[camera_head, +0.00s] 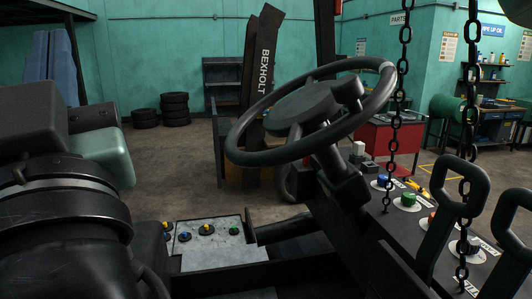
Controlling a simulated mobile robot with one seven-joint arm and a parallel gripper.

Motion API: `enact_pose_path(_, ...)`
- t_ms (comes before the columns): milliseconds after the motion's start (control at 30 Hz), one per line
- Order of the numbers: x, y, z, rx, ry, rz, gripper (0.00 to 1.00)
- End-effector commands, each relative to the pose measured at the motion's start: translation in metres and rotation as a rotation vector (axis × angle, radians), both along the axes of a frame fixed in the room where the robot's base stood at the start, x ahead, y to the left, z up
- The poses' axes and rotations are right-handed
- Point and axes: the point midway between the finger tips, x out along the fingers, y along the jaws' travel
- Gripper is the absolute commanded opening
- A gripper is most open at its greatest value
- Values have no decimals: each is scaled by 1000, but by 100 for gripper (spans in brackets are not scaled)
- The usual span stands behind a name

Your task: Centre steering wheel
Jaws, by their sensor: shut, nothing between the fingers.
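The black steering wheel (248,158) stands tilted on its dark column (335,165) in the middle of the view. Its rim is whole. A broad dark hub plate and spokes fill part of its inside. A small pale mark (387,65) shows on the rim at its far right. Nothing is seen touching the wheel. My gripper is not seen in this view. Large dark rounded parts fill the lower left, and I cannot tell for certain whether they are my arm.
Two black chains (393,120) hang right of the wheel. Black loop-handled levers (455,205) and a console with coloured knobs (405,200) stand at the lower right. A grey panel with coloured buttons (205,252) lies below. The space left of the wheel looks open.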

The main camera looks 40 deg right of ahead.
Motion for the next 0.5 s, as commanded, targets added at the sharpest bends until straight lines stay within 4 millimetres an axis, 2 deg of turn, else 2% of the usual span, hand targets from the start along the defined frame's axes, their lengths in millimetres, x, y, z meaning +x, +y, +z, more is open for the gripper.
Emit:
enact_pose_path(33,-6,26,-22,-43,-31,12,0)
enact_pose_path(67,-8,35,-28,-86,-36,-17,0)
enact_pose_path(167,-3,28,-37,-226,30,-209,0)
enact_pose_path(267,5,6,-52,-375,154,-433,0)
enact_pose_path(367,9,-25,-69,-533,328,-686,0)
enact_pose_path(500,0,-77,-95,-777,665,-1067,0)
